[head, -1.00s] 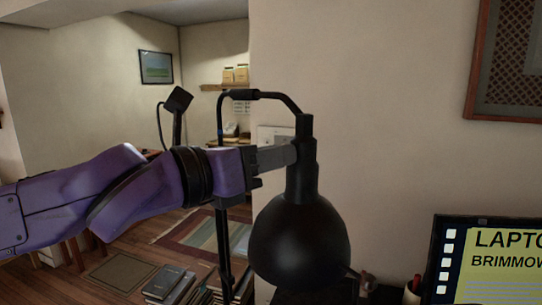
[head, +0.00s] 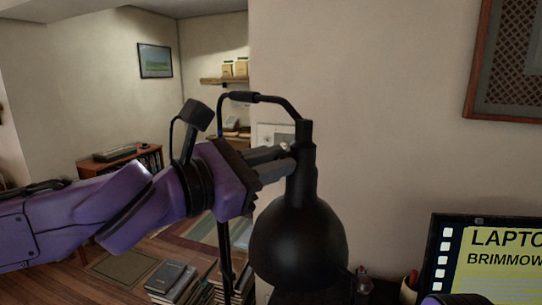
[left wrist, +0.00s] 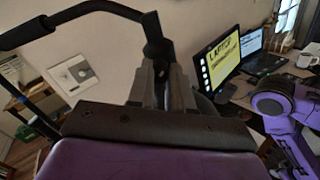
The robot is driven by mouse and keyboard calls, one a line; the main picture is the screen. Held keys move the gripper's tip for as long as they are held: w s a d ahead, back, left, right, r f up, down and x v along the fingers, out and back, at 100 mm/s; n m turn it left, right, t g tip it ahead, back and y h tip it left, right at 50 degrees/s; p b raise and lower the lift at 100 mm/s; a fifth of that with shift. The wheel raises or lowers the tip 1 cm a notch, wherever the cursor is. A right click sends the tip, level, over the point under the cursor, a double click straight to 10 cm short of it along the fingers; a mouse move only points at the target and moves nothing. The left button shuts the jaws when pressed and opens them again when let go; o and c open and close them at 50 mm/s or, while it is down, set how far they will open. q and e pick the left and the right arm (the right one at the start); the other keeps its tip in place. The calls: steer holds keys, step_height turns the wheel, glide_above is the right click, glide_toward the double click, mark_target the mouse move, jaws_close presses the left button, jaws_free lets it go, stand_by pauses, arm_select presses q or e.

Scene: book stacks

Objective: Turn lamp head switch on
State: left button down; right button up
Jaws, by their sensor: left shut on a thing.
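The desk lamp's black dome head (head: 298,245) hangs facing down from a neck socket (head: 305,160) on a thin bent arm (head: 260,98). My left gripper (head: 290,160) comes in from the left and is shut on the lamp head's neck, above the dome. In the left wrist view the two grey fingers (left wrist: 160,85) stand on either side of the black neck (left wrist: 158,48). I cannot make out a switch; the fingers and my palm cover part of the neck. My right gripper does not show.
The lamp's upright pole (head: 224,250) stands behind my gripper. A laptop (head: 487,260) is at the lower right. Book stacks (head: 172,280) lie at lower left. A purple part of my other arm shows in the left wrist view (left wrist: 290,140).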

arm_select(q)
steer(key=m+p, duration=0.1)
steer(key=m, duration=0.9)
steer(key=shift+r+p, duration=0.1)
steer(key=shift+p, duration=0.2)
steer(key=shift+a+m, duration=0.1)
steer(key=shift+m, duration=0.3)
steer(key=c, duration=1)
jaws_free()
